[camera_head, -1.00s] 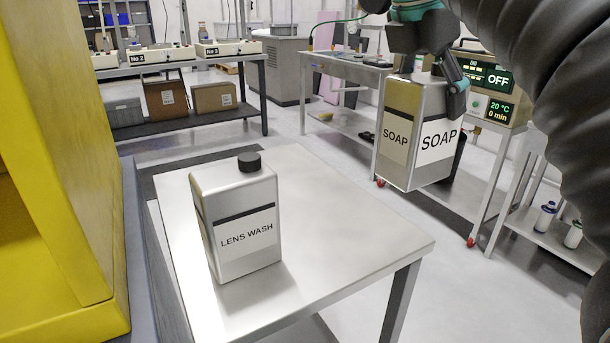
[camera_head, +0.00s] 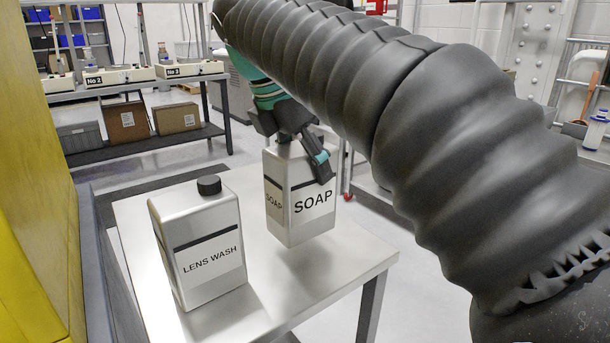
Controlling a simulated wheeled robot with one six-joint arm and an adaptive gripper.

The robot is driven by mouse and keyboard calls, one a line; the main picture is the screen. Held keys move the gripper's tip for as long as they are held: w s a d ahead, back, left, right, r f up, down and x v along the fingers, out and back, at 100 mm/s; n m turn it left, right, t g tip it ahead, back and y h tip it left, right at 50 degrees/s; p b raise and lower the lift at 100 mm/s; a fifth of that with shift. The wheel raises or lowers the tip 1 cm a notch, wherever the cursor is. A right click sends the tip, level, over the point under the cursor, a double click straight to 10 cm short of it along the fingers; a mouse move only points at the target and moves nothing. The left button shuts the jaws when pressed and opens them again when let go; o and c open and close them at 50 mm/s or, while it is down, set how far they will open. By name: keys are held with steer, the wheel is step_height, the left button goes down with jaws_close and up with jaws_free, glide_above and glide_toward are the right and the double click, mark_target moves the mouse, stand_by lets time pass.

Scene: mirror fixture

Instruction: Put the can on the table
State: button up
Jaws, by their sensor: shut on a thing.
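The can is a silver rectangular one labelled SOAP (camera_head: 300,220). My gripper (camera_head: 300,160) is shut on its top and holds it upright. The can is over the right part of the metal table (camera_head: 345,265); a shadow lies below it, and I cannot tell for sure whether its base touches the top. A second silver can labelled LENS WASH (camera_head: 205,250), with a black cap, stands on the table to the left of the SOAP can, with a narrow gap between them. The SOAP can's top is partly hidden by my gripper.
A yellow structure (camera_head: 35,180) stands along the left edge. My dark ribbed arm hides much of the right side. A rear bench (camera_head: 110,85) holds several devices, with boxes below. Bare table top lies in front and right of the SOAP can.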

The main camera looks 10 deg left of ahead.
mark_target(295, 148)
steer(key=shift+f, duration=1.35)
steer(key=o, duration=1.8)
steer(key=shift+v, duration=3.85)
steer(key=shift+d, duration=0.1)
